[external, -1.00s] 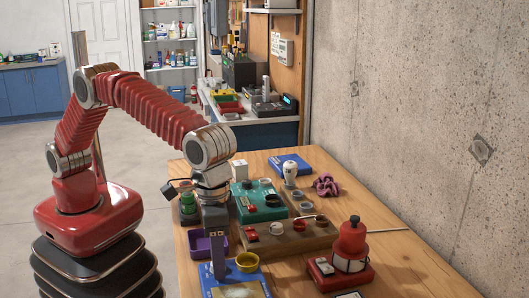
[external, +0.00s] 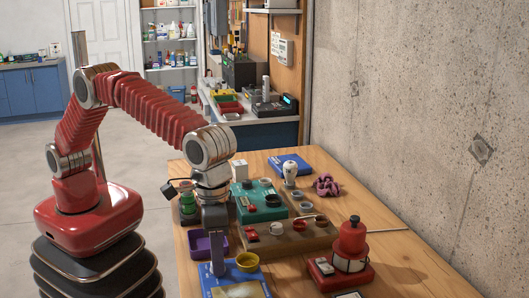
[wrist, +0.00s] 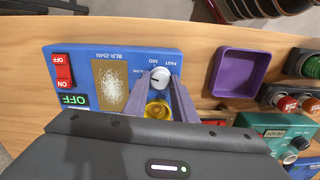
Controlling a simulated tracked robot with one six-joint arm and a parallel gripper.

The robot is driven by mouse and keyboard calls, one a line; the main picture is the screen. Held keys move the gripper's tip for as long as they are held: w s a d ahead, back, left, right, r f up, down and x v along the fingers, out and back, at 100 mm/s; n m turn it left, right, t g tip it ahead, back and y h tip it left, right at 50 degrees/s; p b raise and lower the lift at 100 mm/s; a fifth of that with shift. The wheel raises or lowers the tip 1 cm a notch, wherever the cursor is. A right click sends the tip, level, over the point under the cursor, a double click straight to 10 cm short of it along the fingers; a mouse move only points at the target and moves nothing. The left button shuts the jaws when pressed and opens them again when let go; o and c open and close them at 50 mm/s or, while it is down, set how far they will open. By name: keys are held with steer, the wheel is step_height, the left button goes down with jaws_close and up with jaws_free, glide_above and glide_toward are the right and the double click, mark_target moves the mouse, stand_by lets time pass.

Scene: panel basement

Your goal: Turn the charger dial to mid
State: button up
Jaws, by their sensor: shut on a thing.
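The charger panel is a blue box (wrist: 88,62), with FAST, MID and SLOW lettering beside its dial. It also shows in the external view (external: 210,287), at the table's near edge. The charger dial (wrist: 160,75) is a small white round knob with a dark mark; which label the mark points at is too small to tell. My gripper (wrist: 161,84) reaches down over the panel, its two fingers shut on the dial. In the external view my gripper (external: 217,272) hides the dial.
A yellow ring-shaped part (external: 247,262) stands close beside my fingers. A purple tray (wrist: 245,78) lies beside the panel. The panel also has a red switch (wrist: 62,72). Beyond stand a brown block (external: 290,240), a green box (external: 262,212) and a red lantern (external: 351,240).

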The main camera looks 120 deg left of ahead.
steer(key=shift+m, duration=0.3)
steer(key=m, duration=1)
stand_by(0.4)
steer(key=o, duration=1)
steer(key=shift+o, duration=0.2)
step_height(320, 180, up, 14)
steer(key=shift+f, duration=0.15)
steer(key=shift+w, duration=0.1)
stand_by(0.3)
